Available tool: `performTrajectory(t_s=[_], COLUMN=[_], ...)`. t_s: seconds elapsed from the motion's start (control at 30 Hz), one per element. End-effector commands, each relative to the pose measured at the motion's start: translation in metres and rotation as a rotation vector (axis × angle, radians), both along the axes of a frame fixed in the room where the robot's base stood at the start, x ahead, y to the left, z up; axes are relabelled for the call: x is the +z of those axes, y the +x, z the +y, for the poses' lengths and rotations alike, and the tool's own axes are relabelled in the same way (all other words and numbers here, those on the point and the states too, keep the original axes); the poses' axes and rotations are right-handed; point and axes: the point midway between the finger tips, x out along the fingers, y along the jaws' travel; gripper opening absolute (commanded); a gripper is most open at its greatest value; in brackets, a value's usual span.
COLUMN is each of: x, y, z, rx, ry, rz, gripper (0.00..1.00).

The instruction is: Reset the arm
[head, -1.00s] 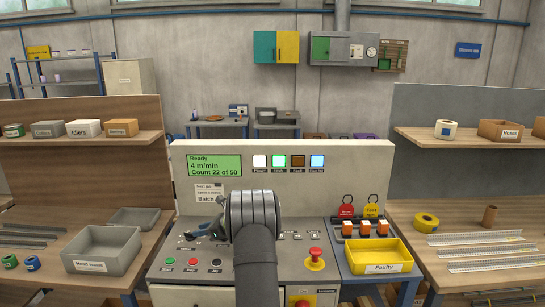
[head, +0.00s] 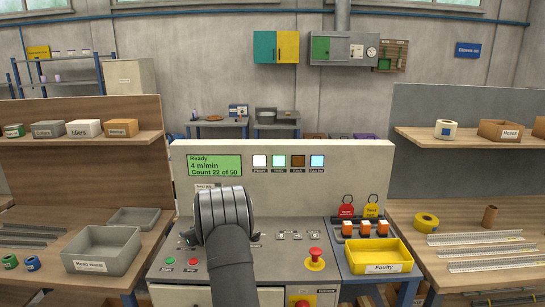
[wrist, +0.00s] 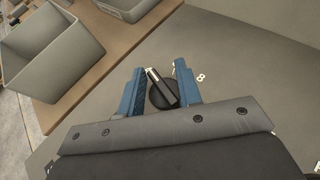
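My gripper (wrist: 162,82) has two blue fingers in the wrist view, spread apart on either side of a round black knob (wrist: 163,92) with a grey bar across it. The knob is on a grey panel surface; whether the fingers touch it is unclear. In the head view, my arm's wrist hides the fingers and knob in front of the machine's control panel (head: 285,260). The display (head: 214,165) reads Ready, 4 m/min, Count 22 of 50. Four lamps sit beside it: white, green, brown and light blue.
A red emergency button (head: 315,254) sits right of my arm, beside a yellow Faulty bin (head: 378,268). A grey bin (head: 102,262) stands on the left bench and also shows in the wrist view (wrist: 50,60). Red and yellow tags hang at the panel's right.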

Motion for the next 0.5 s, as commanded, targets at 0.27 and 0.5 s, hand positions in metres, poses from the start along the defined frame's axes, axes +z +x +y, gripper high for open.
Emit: performTrajectory(t_s=[0.27,0.5], x=[0.0005,0.0003], y=[-0.0002,0.0002], z=[0.0006,-0.0005], rx=[-0.111,-0.162], ry=[0.001,-0.001], rz=[0.000,-0.001], gripper=[0.32,0.32])
